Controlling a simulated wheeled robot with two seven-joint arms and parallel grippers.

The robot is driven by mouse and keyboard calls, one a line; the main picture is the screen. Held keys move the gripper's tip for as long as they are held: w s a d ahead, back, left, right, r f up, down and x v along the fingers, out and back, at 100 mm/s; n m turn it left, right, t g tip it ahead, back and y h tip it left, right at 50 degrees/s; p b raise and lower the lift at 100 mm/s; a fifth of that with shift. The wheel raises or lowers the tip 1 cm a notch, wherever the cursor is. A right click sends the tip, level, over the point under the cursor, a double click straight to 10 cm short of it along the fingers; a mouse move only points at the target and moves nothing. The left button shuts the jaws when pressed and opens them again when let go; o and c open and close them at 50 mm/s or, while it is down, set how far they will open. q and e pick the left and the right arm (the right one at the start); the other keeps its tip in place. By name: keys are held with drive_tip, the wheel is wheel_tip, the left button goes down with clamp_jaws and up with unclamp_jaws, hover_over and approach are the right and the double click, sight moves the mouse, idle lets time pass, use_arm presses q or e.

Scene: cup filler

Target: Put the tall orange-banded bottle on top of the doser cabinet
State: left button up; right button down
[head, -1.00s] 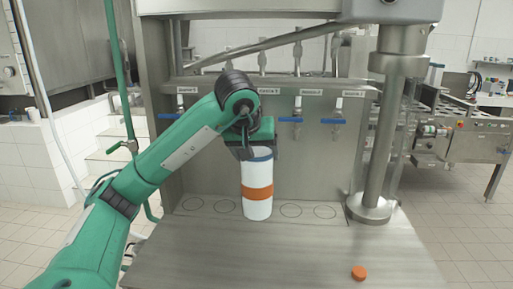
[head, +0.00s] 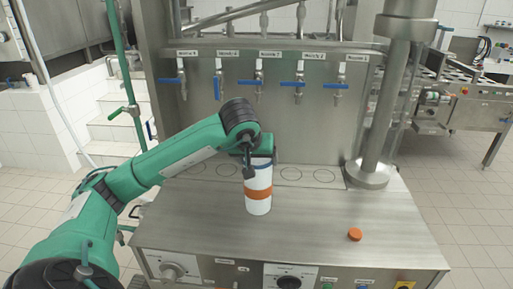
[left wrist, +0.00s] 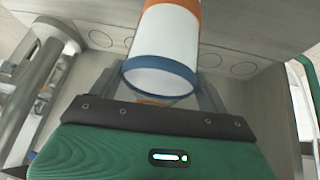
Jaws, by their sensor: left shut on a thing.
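The tall bottle (head: 258,198) is white with an orange band and a blue rim. It is upright over the flat steel top of the doser cabinet (head: 310,220), in front of the row of drawn circles. I cannot tell whether its base touches the steel. My left gripper (head: 257,166) is shut on the bottle's upper part. In the left wrist view the bottle (left wrist: 160,50) sits between the fingers, its blue rim nearest the camera and its far end out of frame. My right gripper is not in view.
An orange cap (head: 355,234) lies on the steel top, right of the bottle. A thick steel post (head: 383,120) stands at the back right. Labelled taps with blue handles (head: 299,85) line the back wall. Controls (head: 288,278) are on the front face.

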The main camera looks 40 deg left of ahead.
use_arm(q)
drive_tip(key=shift+f+p, duration=0.35)
drive_tip(key=shift+f, duration=1.55)
drive_tip(key=o, duration=1.6)
drive_tip(key=shift+f, duration=0.15)
drive_tip(key=o, duration=0.4)
drive_tip(key=shift+r, duration=0.2)
drive_tip(key=b+v, duration=0.2)
drive_tip(key=v, duration=1)
drive_tip(key=shift+s, duration=0.1)
